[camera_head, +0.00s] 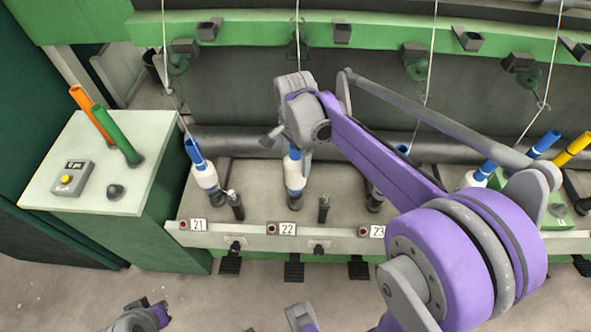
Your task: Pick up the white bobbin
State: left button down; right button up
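White bobbins on blue tubes stand upright on spindles along the machine. One white bobbin (206,177) is at label 21, another (295,174) at label 22, and a third (474,179) is partly hidden at the right. My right gripper (289,148) is over the top of the bobbin at 22. Its fingers look spread, one left of the blue tube and one close to its right; contact cannot be told. The bobbin still stands on its spindle. My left gripper (147,311) is low at the bottom left, partly cut off, its fingers unclear.
A green cabinet with a pale top (137,185) stands left, holding an orange tube (87,103), a green tube (117,136) and a button box (72,178). A yellow tube (572,149) is at the right. Threads hang from the green upper beam (380,38). My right arm hides the area around 23.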

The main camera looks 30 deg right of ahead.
grip_shut()
jog(key=shift+r, duration=0.1)
dwell(0.3)
